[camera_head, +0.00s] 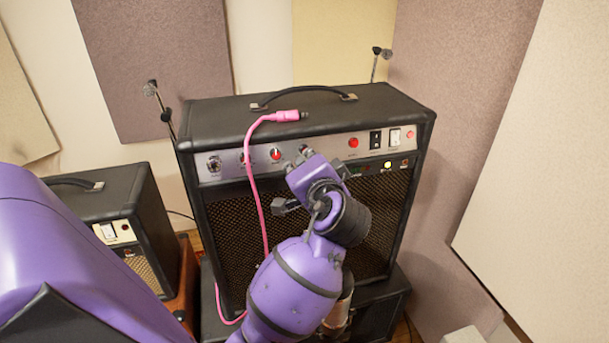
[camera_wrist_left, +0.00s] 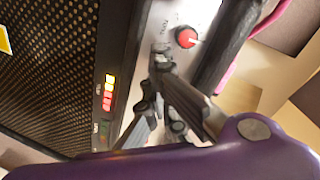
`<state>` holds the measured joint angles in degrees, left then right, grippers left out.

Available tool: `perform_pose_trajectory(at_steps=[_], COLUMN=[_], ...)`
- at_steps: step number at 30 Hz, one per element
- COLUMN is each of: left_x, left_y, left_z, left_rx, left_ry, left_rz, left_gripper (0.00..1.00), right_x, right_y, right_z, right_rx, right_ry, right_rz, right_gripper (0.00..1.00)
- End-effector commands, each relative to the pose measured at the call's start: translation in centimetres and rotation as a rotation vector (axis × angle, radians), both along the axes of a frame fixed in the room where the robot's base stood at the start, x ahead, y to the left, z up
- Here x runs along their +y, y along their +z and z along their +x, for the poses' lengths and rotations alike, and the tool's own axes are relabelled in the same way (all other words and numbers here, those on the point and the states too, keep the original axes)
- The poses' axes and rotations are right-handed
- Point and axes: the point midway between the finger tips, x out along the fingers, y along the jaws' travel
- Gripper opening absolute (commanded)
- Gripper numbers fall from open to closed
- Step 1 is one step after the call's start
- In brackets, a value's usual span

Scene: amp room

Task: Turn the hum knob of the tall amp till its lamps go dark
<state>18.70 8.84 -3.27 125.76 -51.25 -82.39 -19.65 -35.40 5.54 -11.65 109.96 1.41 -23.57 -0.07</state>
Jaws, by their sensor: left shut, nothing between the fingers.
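The tall amp (camera_head: 310,105) is a black cabinet with a silver control panel. Its panel carries several dark knobs and red-topped parts; a red-capped knob (camera_head: 276,153) with a white pointer also shows in the left wrist view (camera_wrist_left: 186,37). My left gripper (camera_head: 300,160) is shut and empty at the panel, just right of that red knob. In the left wrist view, the fingertips (camera_wrist_left: 159,62) appear close to the panel; contact is unclear. Yellow and red lamps (camera_wrist_left: 108,92) glow below the panel. I cannot read which knob is hum. My right gripper is out of view.
A pink cable (camera_head: 252,185) hangs over the amp's front, its plug (camera_head: 287,116) on top. A small amp (camera_head: 118,215) stands at the left. Wall panels flank the amp closely on the right.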

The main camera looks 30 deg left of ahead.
Motion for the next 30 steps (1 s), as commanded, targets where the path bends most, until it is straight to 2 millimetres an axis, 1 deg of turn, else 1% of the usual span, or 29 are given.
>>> perform_pose_trajectory(at_steps=[1, 17, 30], left_x=[0.11, -0.2, -0.02], left_y=[-0.2, 0.29, 0.78], left_z=[0.12, 0.62, 0.47], left_rx=[0.005, 0.003, -0.002], left_ry=[0.001, -0.002, -0.002], left_rz=[0.001, 0.001, 0.0], left_gripper=[0.0, 0.0, 0.0], right_x=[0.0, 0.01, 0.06], right_y=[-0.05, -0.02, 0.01], right_z=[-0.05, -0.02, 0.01], right_rx=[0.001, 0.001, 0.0], right_ry=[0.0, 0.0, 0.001], right_rz=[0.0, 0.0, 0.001], right_gripper=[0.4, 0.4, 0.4])
